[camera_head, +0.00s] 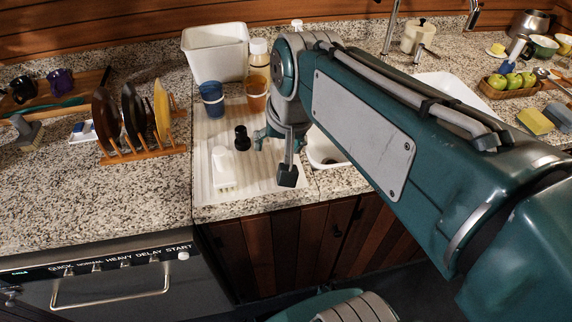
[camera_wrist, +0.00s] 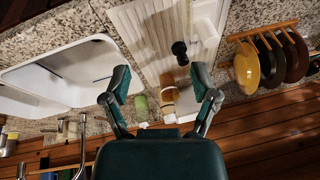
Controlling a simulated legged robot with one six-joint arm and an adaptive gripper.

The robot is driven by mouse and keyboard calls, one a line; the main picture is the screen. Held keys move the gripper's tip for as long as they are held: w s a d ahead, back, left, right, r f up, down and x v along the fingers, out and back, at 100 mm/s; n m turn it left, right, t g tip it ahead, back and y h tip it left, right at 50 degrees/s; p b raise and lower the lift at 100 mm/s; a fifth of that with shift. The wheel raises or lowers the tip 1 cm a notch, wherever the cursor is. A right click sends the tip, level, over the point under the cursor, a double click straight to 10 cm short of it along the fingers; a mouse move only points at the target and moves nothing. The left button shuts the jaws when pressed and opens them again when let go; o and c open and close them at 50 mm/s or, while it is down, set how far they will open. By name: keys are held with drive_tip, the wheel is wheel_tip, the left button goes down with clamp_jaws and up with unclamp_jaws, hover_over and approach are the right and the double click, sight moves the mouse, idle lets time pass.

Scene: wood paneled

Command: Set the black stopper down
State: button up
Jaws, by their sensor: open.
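The black stopper (camera_head: 242,138) stands upright on the ribbed white drainboard (camera_head: 203,178), apart from my gripper. It also shows in the wrist view (camera_wrist: 180,51), beyond the fingertips and right of centre. My gripper (camera_head: 275,156) hangs over the drainboard's right side, just right of the stopper. In the wrist view my gripper (camera_wrist: 160,82) has its two fingers spread wide, with nothing held between them. My arm hides part of the sink side in the head view.
A white brush (camera_head: 222,167) lies in front of the stopper. A blue cup (camera_head: 212,98), an amber cup (camera_head: 256,94) and a white tub (camera_head: 214,52) stand behind. A wooden plate rack (camera_head: 145,155) is at left; the sink (camera_wrist: 62,75) is on the other side.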

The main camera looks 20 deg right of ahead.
drive_tip(key=s+f+n+t, duration=0.1)
drive_tip(key=s+f+n, duration=0.2)
drive_tip(key=s, duration=0.4)
drive_tip(key=shift+f+n+t+h, duration=0.2)
drive_tip(key=shift+n+t+h, duration=0.1)
drive_tip(key=shift+n, duration=0.3)
